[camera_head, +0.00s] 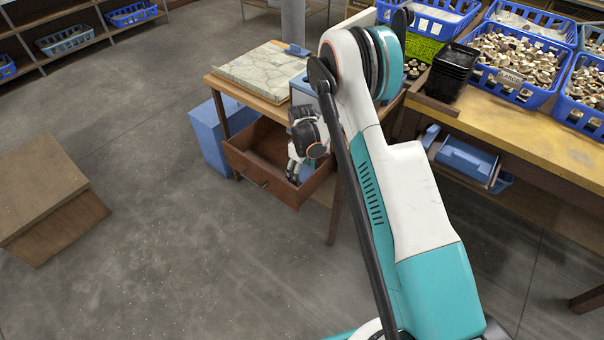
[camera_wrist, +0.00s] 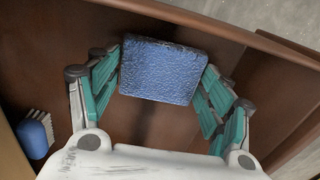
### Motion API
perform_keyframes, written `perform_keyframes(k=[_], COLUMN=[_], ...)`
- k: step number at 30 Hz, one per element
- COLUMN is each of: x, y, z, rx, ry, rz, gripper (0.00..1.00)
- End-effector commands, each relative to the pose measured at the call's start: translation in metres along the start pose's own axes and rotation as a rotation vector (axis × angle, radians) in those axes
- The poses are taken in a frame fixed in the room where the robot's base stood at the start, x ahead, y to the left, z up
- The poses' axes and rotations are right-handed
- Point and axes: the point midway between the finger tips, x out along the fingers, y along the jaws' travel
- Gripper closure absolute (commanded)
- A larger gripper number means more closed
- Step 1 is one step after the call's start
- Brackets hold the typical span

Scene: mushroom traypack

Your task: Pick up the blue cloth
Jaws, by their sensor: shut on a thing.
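The blue cloth (camera_wrist: 162,70) is a folded, textured square in the wrist view. It sits between the two fingers of my gripper (camera_wrist: 161,84), which is shut on it from both sides. In the head view my gripper (camera_head: 293,172) reaches down into the open wooden drawer (camera_head: 262,186). The cloth cannot be made out clearly there. The drawer's brown floor and wall (camera_wrist: 220,36) surround the cloth in the wrist view. I cannot tell whether the cloth touches the drawer floor.
A blue brush (camera_wrist: 35,136) with pale bristles lies at the left in the wrist view. A stone-patterned slab (camera_head: 262,70) lies on the table above the drawer. Blue crates of mushrooms (camera_head: 530,92) and black trays (camera_head: 450,76) stand right. Floor at left is mostly clear.

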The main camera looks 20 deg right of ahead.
Motion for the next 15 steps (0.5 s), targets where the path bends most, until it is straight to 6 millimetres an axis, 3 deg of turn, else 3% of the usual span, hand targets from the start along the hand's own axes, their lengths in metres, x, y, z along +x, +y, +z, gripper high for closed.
perform_keyframes(k=[15], x=[-0.134], y=[0.0], z=[0.0], rx=[0.0], ry=[0.0], rz=[0.0], gripper=[0.47])
